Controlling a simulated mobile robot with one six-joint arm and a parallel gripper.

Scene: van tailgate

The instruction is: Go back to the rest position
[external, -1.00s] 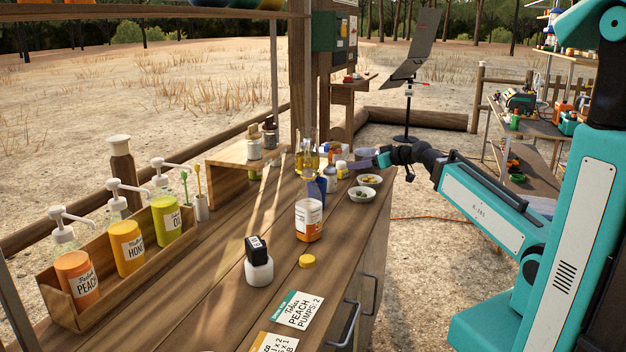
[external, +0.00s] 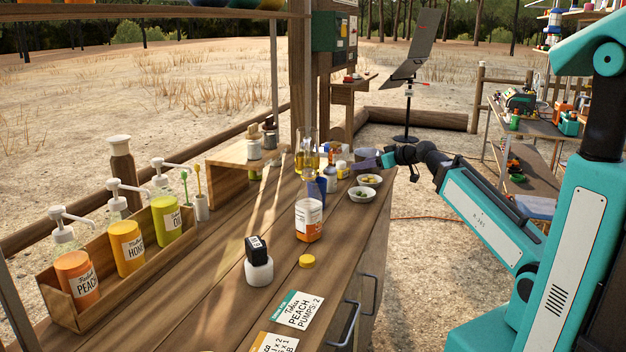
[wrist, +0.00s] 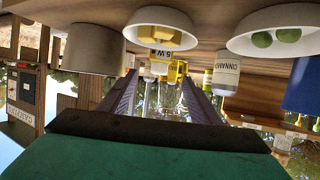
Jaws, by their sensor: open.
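My gripper (external: 372,163) is over the far right end of the wooden counter (external: 190,300), beside the two small bowls. Its two dark fingers also show in the wrist view (wrist: 165,95), spread apart with nothing held between them. The wrist view is upside down. Beyond the fingers are a jar labelled cinnamon (wrist: 226,75), a yellow-capped container (wrist: 178,70) and clear glassware (wrist: 170,100). My teal arm reaches in from the right.
A bowl with green pieces (external: 362,200) and another bowl (external: 371,178) stand near my gripper. A grey cup (wrist: 95,50) is close by in the wrist view. An orange-labelled container (external: 308,228), a blue item (external: 317,192) and pump bottles (external: 125,240) stand further along the counter.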

